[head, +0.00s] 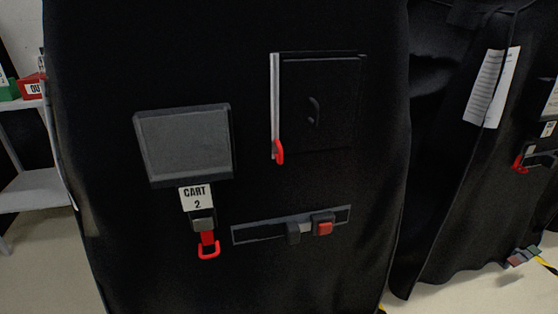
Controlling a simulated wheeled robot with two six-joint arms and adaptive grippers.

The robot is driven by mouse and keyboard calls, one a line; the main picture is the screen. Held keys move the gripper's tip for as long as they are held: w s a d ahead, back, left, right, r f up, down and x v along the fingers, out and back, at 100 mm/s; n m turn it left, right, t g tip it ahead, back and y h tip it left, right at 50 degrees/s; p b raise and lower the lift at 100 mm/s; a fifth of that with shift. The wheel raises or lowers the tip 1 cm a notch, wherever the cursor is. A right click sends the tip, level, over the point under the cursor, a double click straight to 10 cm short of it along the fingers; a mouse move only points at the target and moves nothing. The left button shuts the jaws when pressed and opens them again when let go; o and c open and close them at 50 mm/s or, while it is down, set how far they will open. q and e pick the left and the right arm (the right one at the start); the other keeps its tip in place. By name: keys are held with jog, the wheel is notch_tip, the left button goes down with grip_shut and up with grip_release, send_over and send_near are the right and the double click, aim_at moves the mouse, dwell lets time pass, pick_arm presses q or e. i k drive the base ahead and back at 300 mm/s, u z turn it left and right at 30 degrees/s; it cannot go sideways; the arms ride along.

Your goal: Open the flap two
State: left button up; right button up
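A black fabric cover (120,245) hangs over the cart right in front of me. A white label reading "CART 2" (197,197) is on it. Above the label is a grey rectangular panel (185,145). To the right is a black square flap (335,105), lying flat, with a curved dark mark on it. A pale vertical strip (276,95) runs along its left edge and ends in a red pull tab (279,152). Below the label a dark buckle (203,222) has a red loop (208,245). Neither gripper is in view.
A grey horizontal strap (265,232) with a dark clip (293,232) and a red buckle (323,226) crosses the cover below the flap. Another covered cart (450,150) with a paper sheet (493,88) stands at right. A shelf (35,190) is at left.

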aim_at(319, 95)
jog(key=u, duration=1.1)
jog(key=k, duration=1.15)
jog(key=z, duration=1.8)
jog(key=i, duration=0.5)
jog(key=z, duration=0.05)
